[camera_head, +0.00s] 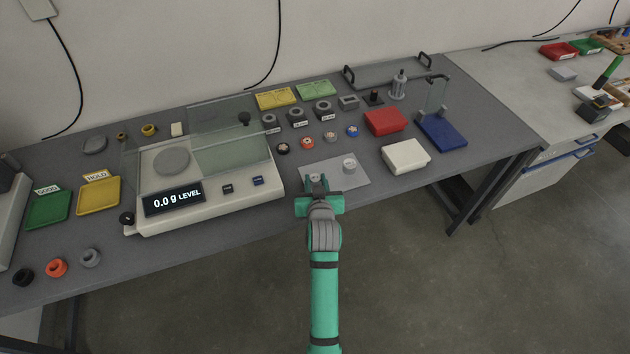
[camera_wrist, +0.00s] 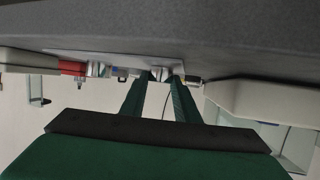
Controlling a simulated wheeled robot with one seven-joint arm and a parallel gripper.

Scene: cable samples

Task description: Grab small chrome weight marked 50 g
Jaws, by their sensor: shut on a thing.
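A small chrome weight (camera_wrist: 160,74) sits between the fingertips of my gripper (camera_wrist: 160,84) in the wrist view, and the gripper is shut on it. In the head view my gripper (camera_head: 317,184) is at the front left of a thin light grey plate (camera_head: 349,183), and its fingers hide most of the held weight. A second chrome weight (camera_head: 349,165) stands on the plate to the right; it also shows in the wrist view (camera_wrist: 97,69). No marking is readable on either weight. I cannot tell whether the held weight touches the plate.
A balance (camera_head: 205,190) reading 0.0 g stands left of my gripper. A white box (camera_head: 405,156), a red box (camera_head: 385,122) and a blue-based stand (camera_head: 441,131) are to the right. Several small rings and connectors (camera_head: 307,143) lie behind the plate.

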